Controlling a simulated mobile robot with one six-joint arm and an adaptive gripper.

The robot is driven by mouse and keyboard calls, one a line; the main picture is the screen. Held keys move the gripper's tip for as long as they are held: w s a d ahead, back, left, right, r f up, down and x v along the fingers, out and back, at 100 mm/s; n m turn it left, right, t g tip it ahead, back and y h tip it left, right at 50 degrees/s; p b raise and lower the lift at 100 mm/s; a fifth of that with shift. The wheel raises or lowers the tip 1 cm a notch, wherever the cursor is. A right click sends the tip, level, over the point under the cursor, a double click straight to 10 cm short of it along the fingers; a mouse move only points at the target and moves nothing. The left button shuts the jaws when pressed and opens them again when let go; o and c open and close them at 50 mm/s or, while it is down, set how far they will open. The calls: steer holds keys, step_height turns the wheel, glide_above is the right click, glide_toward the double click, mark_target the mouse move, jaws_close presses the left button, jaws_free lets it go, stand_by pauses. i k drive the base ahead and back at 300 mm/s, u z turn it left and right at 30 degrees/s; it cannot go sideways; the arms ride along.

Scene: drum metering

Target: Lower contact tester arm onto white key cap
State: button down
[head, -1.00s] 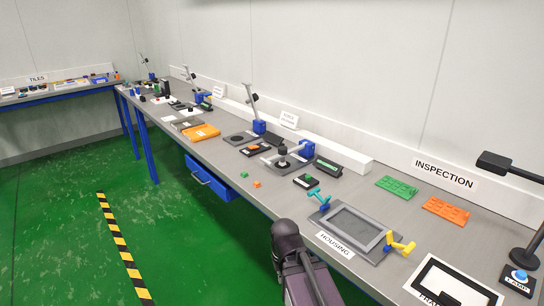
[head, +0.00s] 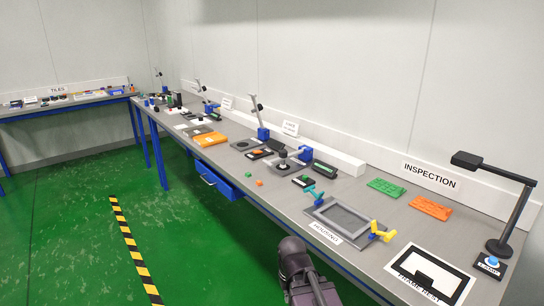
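Several tester arms on blue bases stand along the long grey bench. One arm (head: 254,108) is raised, with its blue base (head: 263,133) in the middle of the bench. Another raised arm (head: 200,89) stands farther back. A nearer arm (head: 291,154) lies low beside a dark round part (head: 281,163). I cannot tell which is the contact tester. Small white items show among the far stations, but none can be made out as the white key cap. My own dark arm link shows at the bottom centre; my gripper is not in view.
The bench front holds a grey housing fixture (head: 318,208) with teal and yellow clamps, and a lamp (head: 512,220). Green (head: 386,188) and orange (head: 431,208) plates lie behind. A blue drawer (head: 214,180) juts out below the bench.

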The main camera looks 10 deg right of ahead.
mark_target(283, 155)
steer(key=u, duration=0.45)
steer(key=i, duration=1.1)
steer(key=z, duration=0.2)
